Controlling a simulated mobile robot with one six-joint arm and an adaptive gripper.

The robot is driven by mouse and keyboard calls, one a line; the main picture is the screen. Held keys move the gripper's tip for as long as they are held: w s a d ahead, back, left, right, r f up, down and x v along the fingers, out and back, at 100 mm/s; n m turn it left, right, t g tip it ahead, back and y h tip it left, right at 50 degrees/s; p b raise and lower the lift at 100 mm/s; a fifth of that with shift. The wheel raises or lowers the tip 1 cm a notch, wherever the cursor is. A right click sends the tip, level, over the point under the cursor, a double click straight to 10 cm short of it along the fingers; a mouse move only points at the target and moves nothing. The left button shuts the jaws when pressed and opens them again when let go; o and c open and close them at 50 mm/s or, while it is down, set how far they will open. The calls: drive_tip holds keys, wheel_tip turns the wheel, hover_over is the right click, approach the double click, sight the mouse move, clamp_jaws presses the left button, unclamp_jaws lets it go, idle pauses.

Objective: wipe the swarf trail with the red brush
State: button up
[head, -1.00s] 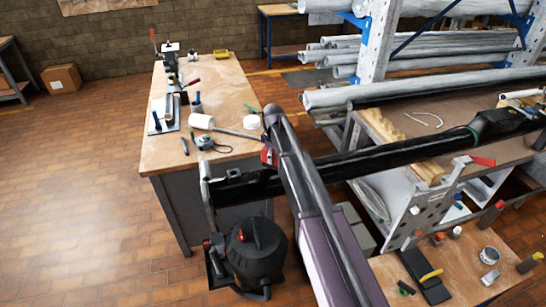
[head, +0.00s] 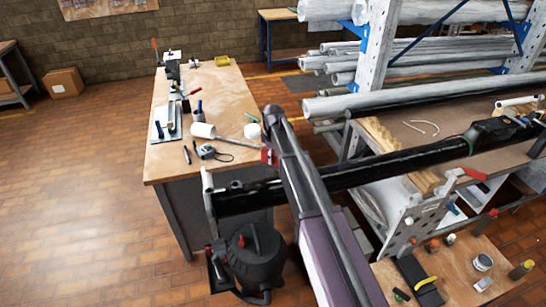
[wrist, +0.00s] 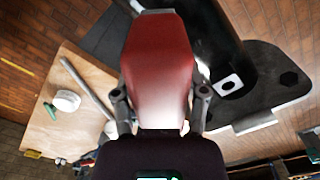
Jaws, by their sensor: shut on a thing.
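The red brush (wrist: 160,60) fills the middle of the wrist view. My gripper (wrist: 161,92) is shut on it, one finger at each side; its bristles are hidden. In the head view a small red patch of the brush (head: 268,155) shows beside my arm, above the black mast tube (head: 370,170). The mast's flange plate (head: 208,195) stands at the tube's left end. In the wrist view the dark tube (wrist: 215,40) and flange plate (wrist: 265,90) lie beyond the brush, at the right. I cannot make out the swarf trail or whether the brush touches anything.
A wooden bench (head: 215,95) with tools and a white cylinder (head: 202,130) stands behind the flange. A black bucket-like vessel (head: 252,255) is below it. A pipe rack (head: 375,60) is at right, a small tool table (head: 455,275) at lower right.

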idle(0.3)
drive_tip(key=shift+r+p, duration=1.5)
drive_tip(key=shift+p, duration=0.05)
drive_tip(key=shift+a, duration=0.1)
